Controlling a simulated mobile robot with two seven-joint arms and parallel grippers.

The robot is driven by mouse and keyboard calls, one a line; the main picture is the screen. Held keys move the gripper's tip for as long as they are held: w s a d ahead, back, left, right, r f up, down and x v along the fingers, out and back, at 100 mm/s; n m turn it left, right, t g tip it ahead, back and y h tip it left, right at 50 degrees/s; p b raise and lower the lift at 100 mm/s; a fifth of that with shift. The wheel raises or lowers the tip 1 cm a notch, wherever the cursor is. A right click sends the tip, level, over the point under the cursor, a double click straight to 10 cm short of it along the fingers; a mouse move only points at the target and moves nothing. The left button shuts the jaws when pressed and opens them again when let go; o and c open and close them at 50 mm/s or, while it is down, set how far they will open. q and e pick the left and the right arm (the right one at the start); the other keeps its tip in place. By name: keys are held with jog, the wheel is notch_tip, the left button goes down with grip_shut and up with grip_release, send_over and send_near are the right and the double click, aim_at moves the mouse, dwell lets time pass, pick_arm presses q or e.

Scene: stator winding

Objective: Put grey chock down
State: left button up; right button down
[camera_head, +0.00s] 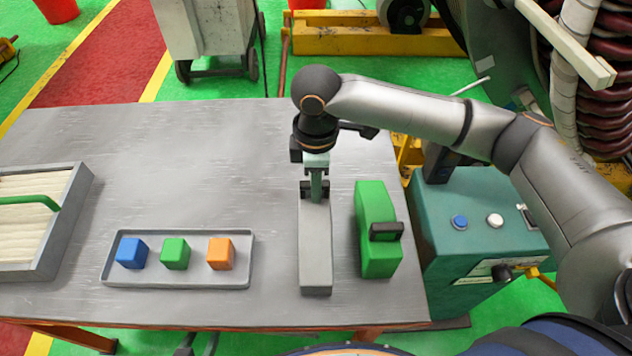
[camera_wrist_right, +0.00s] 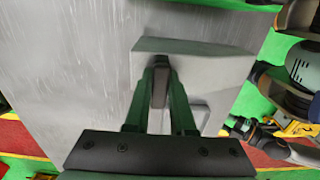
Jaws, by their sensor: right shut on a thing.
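The grey chock (camera_head: 316,245) is a long grey block near the right end of the grey table. It lies lengthwise toward me; I cannot tell whether it touches the table or hangs just above it. My right gripper (camera_head: 307,189) is over its far end, pointing down and shut on it. In the right wrist view, the gripper's green fingers (camera_wrist_right: 160,85) close on a narrow part in front of the chock's wide grey face (camera_wrist_right: 205,65). My left gripper is not in view.
A green block with a black handle (camera_head: 370,255) stands close to the chock's right. A grey tray (camera_head: 195,278) with blue, green and orange cubes lies left. A box (camera_head: 75,195) is at far left. The table's (camera_head: 200,160) back middle is clear. A teal control box (camera_head: 470,205) stands beyond the right edge.

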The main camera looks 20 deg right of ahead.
jog(key=c, duration=0.8)
grip_release()
jog(key=shift+o, duration=0.2)
notch_tip(320, 180, up, 12)
jog(key=shift+r, duration=0.1)
